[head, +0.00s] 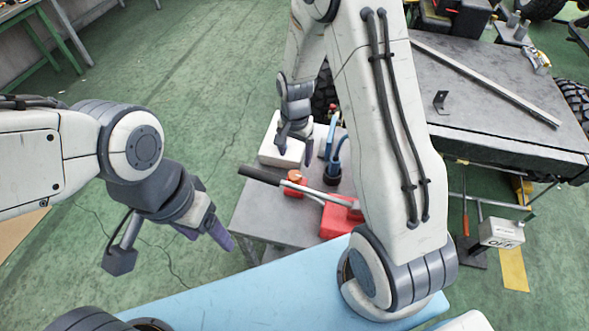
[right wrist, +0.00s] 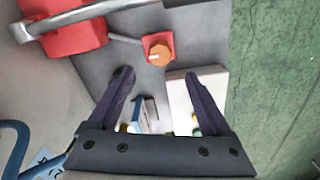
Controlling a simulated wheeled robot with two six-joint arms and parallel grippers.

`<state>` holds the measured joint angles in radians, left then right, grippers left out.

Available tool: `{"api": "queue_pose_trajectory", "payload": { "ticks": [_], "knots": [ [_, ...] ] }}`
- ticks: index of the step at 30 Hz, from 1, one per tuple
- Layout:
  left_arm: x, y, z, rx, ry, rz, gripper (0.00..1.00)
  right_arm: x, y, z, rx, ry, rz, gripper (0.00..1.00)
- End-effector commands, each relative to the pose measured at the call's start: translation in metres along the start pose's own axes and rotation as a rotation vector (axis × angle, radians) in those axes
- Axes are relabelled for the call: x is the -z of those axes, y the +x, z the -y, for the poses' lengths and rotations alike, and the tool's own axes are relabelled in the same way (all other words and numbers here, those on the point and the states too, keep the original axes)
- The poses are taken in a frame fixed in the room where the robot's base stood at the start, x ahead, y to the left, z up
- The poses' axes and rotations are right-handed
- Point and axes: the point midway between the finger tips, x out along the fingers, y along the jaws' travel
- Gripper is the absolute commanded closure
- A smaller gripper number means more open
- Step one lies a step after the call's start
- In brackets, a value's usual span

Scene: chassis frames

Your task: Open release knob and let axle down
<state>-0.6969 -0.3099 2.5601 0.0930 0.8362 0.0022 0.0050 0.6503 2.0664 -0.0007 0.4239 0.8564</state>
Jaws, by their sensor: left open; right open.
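The orange release knob (head: 295,176) sits on a red base on the grey bench, beside the red pump body (head: 340,218). The right wrist view shows the knob (right wrist: 158,53) with a pale mark on it, and part of the red pump (right wrist: 66,34). My right gripper (head: 293,138) is open; in its wrist view its fingertips (right wrist: 157,77) are apart, with the knob just beyond them and no contact visible. My left gripper (head: 216,232) is empty and open, left of the bench. I cannot make out the axle.
A pump lever with a black handle (head: 259,175) reaches left over the bench (head: 255,213). A white box (head: 275,150) and blue hoses (head: 333,150) are close to my right gripper. A dark metal table (head: 470,105) is at right. Green floor is free at left.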

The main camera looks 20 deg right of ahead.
Motion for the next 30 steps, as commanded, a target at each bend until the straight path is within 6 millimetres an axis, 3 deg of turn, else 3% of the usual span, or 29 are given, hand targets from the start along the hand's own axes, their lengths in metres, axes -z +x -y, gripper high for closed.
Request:
{"api": "queue_pose_trajectory", "payload": {
  "ticks": [15, 21, 29, 30],
  "knots": [
    [0.001, -0.020, -0.001, 0.000, -0.001, 0.000, 0.33, -0.001, 0.083, -0.001, -0.003, -0.004, 0.002, 0.17],
    [0.001, -0.022, -0.002, 0.000, -0.001, 0.000, 0.33, -0.001, 0.094, 0.000, -0.001, -0.004, 0.001, 0.17],
    [0.001, -0.021, -0.002, 0.000, 0.000, 0.000, 0.33, -0.001, 0.095, 0.000, 0.000, -0.004, 0.000, 0.17],
    [0.001, -0.021, -0.002, 0.000, -0.001, 0.000, 0.33, -0.001, 0.095, 0.000, 0.000, -0.004, 0.000, 0.32]
  ]
}}
